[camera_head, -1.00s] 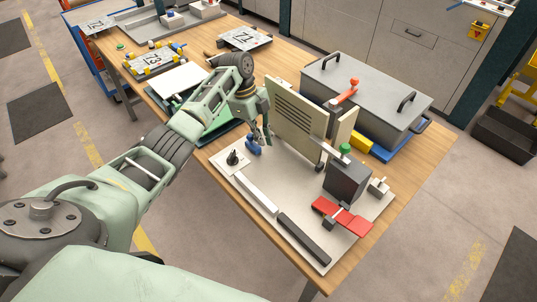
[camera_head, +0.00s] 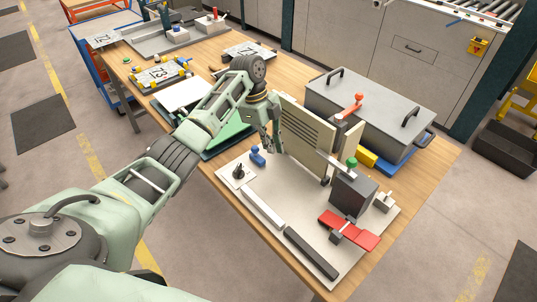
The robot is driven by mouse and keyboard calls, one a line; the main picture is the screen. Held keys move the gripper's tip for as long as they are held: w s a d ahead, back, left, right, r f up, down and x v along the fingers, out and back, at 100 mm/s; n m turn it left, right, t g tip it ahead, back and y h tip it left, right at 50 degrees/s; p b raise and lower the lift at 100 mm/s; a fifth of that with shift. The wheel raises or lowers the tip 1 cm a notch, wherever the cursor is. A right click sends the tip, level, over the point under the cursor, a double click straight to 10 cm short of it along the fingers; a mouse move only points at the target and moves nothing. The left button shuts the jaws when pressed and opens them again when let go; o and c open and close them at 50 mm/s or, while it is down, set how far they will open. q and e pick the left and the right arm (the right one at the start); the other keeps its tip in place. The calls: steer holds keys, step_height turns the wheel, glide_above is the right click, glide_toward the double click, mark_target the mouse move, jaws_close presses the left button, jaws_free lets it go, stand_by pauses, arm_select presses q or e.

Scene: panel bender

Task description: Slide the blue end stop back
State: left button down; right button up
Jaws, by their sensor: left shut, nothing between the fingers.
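The blue end stop (camera_head: 257,156) is a small upright piece near the far left edge of the pale base plate (camera_head: 284,214). My left gripper (camera_head: 269,146) is shut and empty, pointing down just behind and to the right of the blue stop, in front of the upright cream panel (camera_head: 305,135). A small gap seems to show between the fingers and the stop, but I cannot tell for certain whether they touch. My right gripper is out of view.
A black knob (camera_head: 238,170) stands left of the stop. White (camera_head: 262,208) and dark (camera_head: 311,252) bars line the plate's front. A dark block (camera_head: 352,192) and red lever (camera_head: 349,232) stand to the right. A grey lidded box (camera_head: 370,105) is behind the panel.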

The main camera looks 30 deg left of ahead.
arm_select(q)
steer(key=b+v, duration=0.1)
steer(key=v, duration=0.4)
steer(key=shift+w, duration=0.15)
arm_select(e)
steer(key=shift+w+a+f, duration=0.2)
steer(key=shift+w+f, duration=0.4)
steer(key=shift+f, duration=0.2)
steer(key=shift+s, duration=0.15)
